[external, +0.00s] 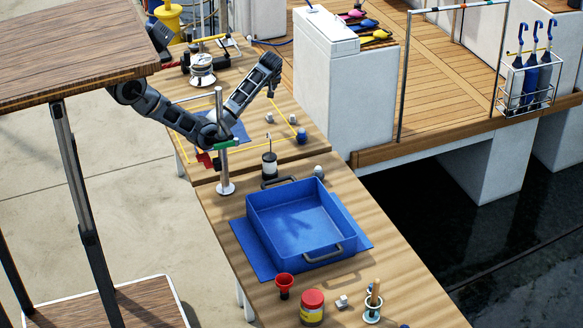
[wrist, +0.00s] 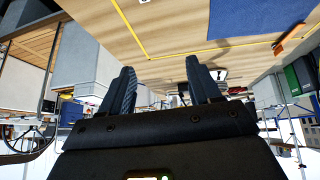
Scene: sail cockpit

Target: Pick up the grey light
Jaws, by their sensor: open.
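Small grey items lie on the workbench in the external view: two (external: 269,117) (external: 292,118) inside the yellow outline, a rounded one (external: 319,171) behind the blue bin and one (external: 342,301) near the front. I cannot tell which is the grey light. My gripper (external: 271,88) is raised above the far part of the bench, near the first two and apart from them. In the wrist view my gripper (wrist: 164,75) has its two dark fingers spread, with nothing between them. No grey light is clear in that view.
A blue bin (external: 340,222) stands on a blue mat. A metal post (external: 219,140) rises beside my arm. A black-and-white container (external: 269,163), a red funnel (external: 284,282) and a red-lidded jar (external: 312,308) stand on the bench. A white cabinet (external: 325,75) is to the right of my gripper.

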